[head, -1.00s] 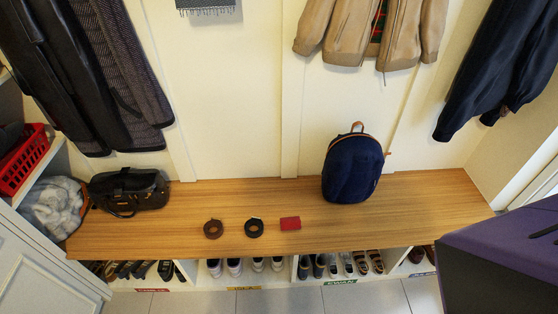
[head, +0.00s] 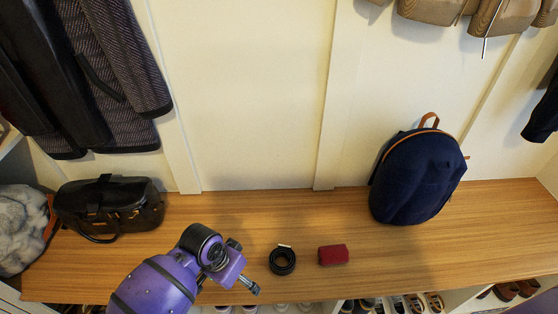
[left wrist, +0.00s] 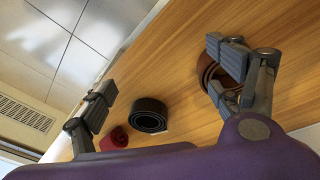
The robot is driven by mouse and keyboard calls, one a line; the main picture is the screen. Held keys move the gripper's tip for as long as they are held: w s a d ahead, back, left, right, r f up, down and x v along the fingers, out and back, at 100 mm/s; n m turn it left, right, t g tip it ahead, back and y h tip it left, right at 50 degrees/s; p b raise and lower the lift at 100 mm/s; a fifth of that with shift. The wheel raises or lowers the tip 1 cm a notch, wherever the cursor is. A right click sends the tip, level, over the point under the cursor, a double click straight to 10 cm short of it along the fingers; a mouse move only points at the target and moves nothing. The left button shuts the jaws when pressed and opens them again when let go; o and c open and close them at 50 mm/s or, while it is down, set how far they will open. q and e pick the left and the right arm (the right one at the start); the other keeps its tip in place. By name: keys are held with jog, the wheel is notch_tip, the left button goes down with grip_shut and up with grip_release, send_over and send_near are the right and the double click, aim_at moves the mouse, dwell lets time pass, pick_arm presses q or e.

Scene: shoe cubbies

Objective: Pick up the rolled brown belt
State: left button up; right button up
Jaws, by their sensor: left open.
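The rolled brown belt (left wrist: 203,68) lies on the wooden bench in the left wrist view, partly covered by the right-hand finger of my left gripper. In the head view my left arm hides it. My left gripper (left wrist: 160,70) is open and empty, with its fingers spread wide. The belt is by one finger rather than centred between the two; I cannot tell whether they touch. In the head view the left gripper (head: 245,272) is low over the bench, left of a rolled black belt (head: 282,263). My right gripper is not in view.
A small red item (head: 333,255) lies right of the black belt. A navy backpack (head: 415,178) stands farther right, and a black bag (head: 110,205) sits at left on the bench (head: 300,212). Shoes fill cubbies below. The bench behind the belts is clear.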

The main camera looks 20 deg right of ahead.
pick_arm(q)
jog(key=w+r+b, duration=0.1)
jog(key=w, duration=0.1)
jog(key=w+a+r+y+b, duration=0.1)
jog(key=w, duration=0.2)
jog(key=w+a+r+m+y+b, duration=0.1)
jog(key=w, duration=0.2)
jog(key=shift+w+r, duration=0.1)
jog(key=shift+r, duration=0.25)
jog(key=shift+w+b, duration=0.2)
jog(key=shift+b, duration=0.2)
notch_tip(320, 180, down, 2)
jog(key=shift+a+f+b, duration=0.1)
jog(key=shift+f+b, duration=0.05)
jog(key=shift+b, duration=0.25)
notch_tip(320, 180, down, 5)
jog(key=shift+w+r+b, duration=0.1)
jog(key=shift+w+b, duration=0.05)
jog(key=shift+b, duration=0.85)
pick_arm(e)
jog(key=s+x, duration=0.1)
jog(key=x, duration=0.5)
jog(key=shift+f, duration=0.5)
pick_arm(q)
jog(key=c, duration=1.3)
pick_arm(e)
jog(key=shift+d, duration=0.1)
